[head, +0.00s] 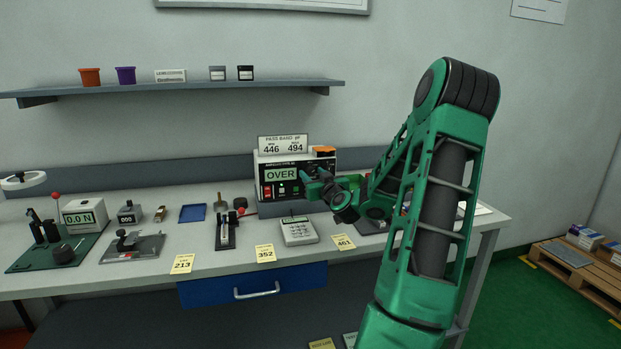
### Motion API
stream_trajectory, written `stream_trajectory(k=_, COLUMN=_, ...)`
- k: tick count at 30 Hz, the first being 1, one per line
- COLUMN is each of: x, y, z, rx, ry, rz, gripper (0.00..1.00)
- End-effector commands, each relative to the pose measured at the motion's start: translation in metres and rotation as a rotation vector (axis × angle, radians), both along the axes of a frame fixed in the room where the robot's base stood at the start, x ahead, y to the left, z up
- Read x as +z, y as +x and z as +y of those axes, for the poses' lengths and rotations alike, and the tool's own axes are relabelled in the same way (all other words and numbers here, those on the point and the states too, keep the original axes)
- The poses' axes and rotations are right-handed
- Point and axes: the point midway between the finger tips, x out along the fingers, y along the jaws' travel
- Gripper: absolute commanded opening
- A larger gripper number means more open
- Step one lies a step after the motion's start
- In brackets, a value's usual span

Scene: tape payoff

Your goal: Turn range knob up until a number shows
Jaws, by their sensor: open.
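The meter (262,198) stands at the back of the bench in the head view, with a dark front and a light case. Its green display (281,174) reads "OVER". A red lit switch (267,191) and small green and white marks show below the display. My gripper (309,181) is in front of the right half of the meter's front, pointing at it. Its jaws are open, though the fingertips are small in this view. The range knob cannot be made out and may be hidden behind my gripper. I cannot tell whether the fingers touch anything.
A pass-band sign (283,144) reading 446 and 494 stands atop the meter, beside an orange item (324,149). A keypad device (299,231) and a black fixture (226,232) stand in front. A blue tray (193,212) lies left. A shelf (200,87) hangs above.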

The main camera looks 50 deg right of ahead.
Motion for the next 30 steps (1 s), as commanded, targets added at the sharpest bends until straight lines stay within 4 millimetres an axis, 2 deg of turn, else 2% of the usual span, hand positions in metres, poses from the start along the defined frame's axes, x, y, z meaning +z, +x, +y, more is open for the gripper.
stream_trajectory(k=1, x=0.0000, y=-0.0001, z=0.0000, rx=0.000, ry=0.000, rz=0.000, gripper=0.42)
stream_trajectory(k=6, x=-0.0001, y=0.0000, z=0.0004, rx=0.001, ry=0.000, rz=0.000, gripper=0.02)
stream_trajectory(k=19, x=-0.0005, y=0.0008, z=0.0020, rx=0.003, ry=0.053, rz=-0.032, gripper=0.02)
stream_trajectory(k=30, x=-0.0010, y=0.0018, z=0.0034, rx=0.005, ry=0.296, rz=-0.179, gripper=0.02)
